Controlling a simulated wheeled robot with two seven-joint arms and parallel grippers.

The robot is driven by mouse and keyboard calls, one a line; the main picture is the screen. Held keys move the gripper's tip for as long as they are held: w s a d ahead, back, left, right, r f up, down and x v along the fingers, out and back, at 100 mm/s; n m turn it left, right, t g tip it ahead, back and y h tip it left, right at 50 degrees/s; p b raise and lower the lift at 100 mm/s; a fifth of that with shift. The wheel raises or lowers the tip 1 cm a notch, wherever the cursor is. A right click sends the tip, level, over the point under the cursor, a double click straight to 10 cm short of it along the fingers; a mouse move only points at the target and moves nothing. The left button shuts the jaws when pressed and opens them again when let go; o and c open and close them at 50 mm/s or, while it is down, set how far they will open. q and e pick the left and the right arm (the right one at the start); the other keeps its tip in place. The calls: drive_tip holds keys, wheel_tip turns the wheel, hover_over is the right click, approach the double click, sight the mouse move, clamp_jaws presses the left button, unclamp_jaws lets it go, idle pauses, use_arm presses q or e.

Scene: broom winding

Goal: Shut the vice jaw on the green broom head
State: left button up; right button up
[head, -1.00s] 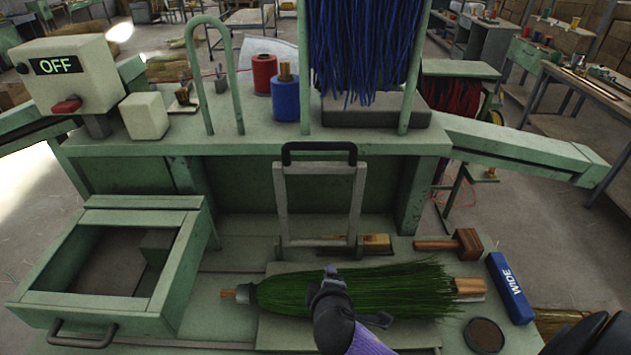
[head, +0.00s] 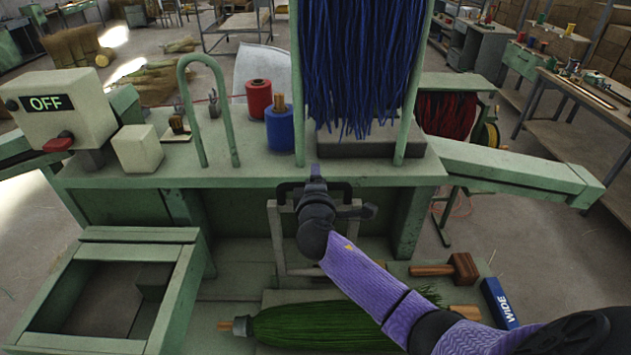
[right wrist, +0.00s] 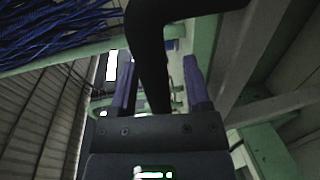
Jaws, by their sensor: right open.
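The vice jaw is an upright grey metal frame (head: 276,235) with a black handle (head: 286,190) on top. It stands at the back of the bench bay, behind the green broom head (head: 315,328), which lies flat with its wooden handle stub to the left. My right gripper (head: 316,178) is at the handle and hides its middle and part of the frame. In the right wrist view the gripper's two fingers (right wrist: 162,78) are apart, and the black handle (right wrist: 149,50) passes between them without visible clamping. My left gripper is not in view.
A wooden mallet (head: 452,268) and a blue WIDE block (head: 498,302) lie right of the broom head, partly near my arm. An open green drawer box (head: 115,250) stands left. Blue bristles (head: 362,70) hang above the shelf, near the gripper.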

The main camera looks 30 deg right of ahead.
clamp_jaws()
idle(0.3)
idle(1.2)
